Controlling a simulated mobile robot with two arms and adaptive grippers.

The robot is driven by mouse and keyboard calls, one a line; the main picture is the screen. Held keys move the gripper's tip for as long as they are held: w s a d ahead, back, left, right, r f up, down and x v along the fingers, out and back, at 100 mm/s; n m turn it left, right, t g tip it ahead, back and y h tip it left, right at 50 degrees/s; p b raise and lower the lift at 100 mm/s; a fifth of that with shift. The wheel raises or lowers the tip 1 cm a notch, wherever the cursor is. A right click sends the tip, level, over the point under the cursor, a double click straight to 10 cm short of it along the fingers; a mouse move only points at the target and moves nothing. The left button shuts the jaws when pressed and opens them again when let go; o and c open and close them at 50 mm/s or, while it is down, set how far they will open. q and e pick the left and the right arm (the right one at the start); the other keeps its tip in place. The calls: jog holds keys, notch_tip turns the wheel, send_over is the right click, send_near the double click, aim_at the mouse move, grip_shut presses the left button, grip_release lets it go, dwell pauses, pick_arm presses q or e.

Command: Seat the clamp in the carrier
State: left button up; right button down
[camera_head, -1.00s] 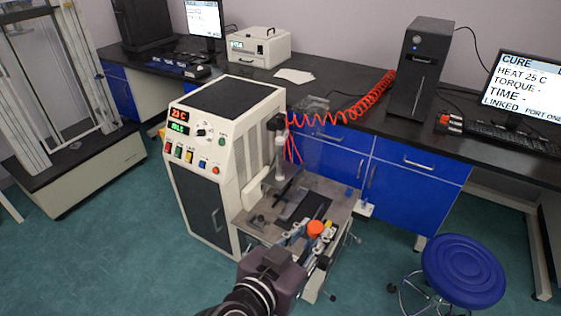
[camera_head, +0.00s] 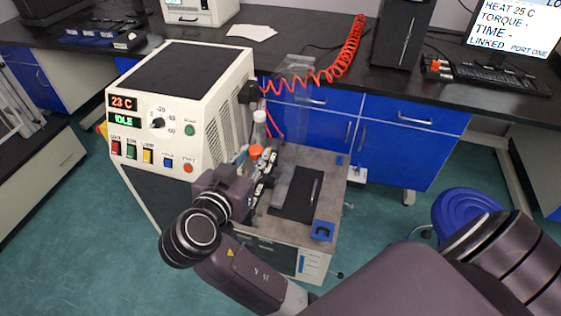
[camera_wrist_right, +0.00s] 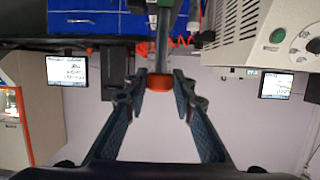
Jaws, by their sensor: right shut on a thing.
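My right gripper (camera_head: 262,165) is at the side of the rheometer, next to its upright column, above the grey bench plate (camera_head: 328,195). In the right wrist view its two fingers (camera_wrist_right: 160,86) are closed on an orange part (camera_wrist_right: 160,82), which I take to be the clamp's knob. A grey bar runs up the picture from it. In the head view the orange part (camera_head: 256,151) sits close to the column's pale cylinder (camera_head: 260,120). I cannot tell which part is the carrier, or whether the clamp touches it. My left gripper is out of view.
The white rheometer cabinet (camera_head: 180,100) stands left of the gripper, its display reading 23 C and IDLE. A black mat (camera_head: 297,195) and a blue block (camera_head: 323,231) lie on the plate. A red coiled hose (camera_head: 345,62) crosses behind. A blue stool (camera_head: 470,215) stands right.

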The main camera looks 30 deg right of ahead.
jog(key=w+d+f+b, duration=0.1)
jog(key=f, duration=0.1)
jog(key=w+d+f+b, duration=0.1)
jog(key=w+f+b, duration=0.1)
jog(key=w+d+f+b, duration=0.1)
jog(key=w+f+b, duration=0.1)
jog(key=shift+w+d+f, duration=0.1)
jog(key=shift+d+f, duration=0.25)
jog(key=shift+f, duration=0.05)
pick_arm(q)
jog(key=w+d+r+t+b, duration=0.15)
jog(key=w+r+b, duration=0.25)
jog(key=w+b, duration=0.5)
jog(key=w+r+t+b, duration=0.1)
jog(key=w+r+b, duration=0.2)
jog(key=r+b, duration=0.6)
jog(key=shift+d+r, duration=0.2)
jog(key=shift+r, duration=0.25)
pick_arm(e)
jog(key=w+d+f, duration=0.7)
jog(key=d+f, duration=0.1)
jog(key=f, duration=0.2)
jog(key=w+d+f, duration=0.7)
jog(key=d+f, duration=0.2)
jog(key=f, duration=0.1)
jog(key=shift+w+f, duration=0.2)
jog(key=shift+w, duration=0.1)
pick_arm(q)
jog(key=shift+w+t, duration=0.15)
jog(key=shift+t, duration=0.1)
